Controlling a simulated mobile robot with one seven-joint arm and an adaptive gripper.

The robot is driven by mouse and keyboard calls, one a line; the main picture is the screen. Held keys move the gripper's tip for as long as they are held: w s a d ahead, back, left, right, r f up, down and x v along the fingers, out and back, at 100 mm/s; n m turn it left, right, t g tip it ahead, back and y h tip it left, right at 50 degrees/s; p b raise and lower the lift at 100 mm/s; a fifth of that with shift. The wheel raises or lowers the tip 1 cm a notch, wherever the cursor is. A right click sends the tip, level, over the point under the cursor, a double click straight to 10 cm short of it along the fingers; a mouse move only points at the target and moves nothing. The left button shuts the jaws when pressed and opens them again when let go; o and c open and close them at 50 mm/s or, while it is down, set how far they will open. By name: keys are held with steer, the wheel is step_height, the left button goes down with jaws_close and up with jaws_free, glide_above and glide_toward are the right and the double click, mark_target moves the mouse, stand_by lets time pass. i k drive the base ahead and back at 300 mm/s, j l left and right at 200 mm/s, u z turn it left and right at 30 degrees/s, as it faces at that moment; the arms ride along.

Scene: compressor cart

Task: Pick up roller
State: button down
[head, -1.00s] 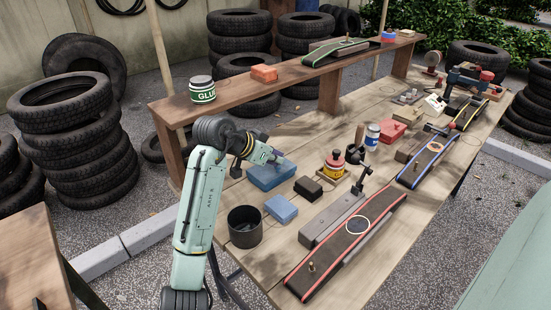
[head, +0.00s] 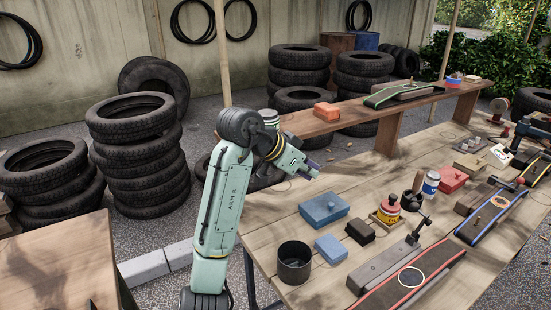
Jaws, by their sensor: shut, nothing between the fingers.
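A tool with a wooden handle pointing up and a dark lower end, which looks like the roller (head: 412,200), stands on the wooden workbench (head: 290,220). It is between a yellow-and-red tin (head: 388,208) and a blue-and-white can (head: 431,184). Its fine shape is too small to tell. My gripper (head: 314,172) is shut and empty. It is in the air over the back left of the bench, behind the blue box (head: 324,208) and well to the left of the roller.
A dark open cup (head: 294,264), a light blue block (head: 330,249) and a black block (head: 360,232) are at the bench's near left. Belt strips (head: 408,283) lie to the right. A raised shelf (head: 335,123) with an orange block (head: 326,111) runs behind. Tyre stacks stand beyond.

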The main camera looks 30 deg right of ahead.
mark_target(419, 176)
steer(key=k+l, duration=0.7)
steer(key=k, duration=0.2)
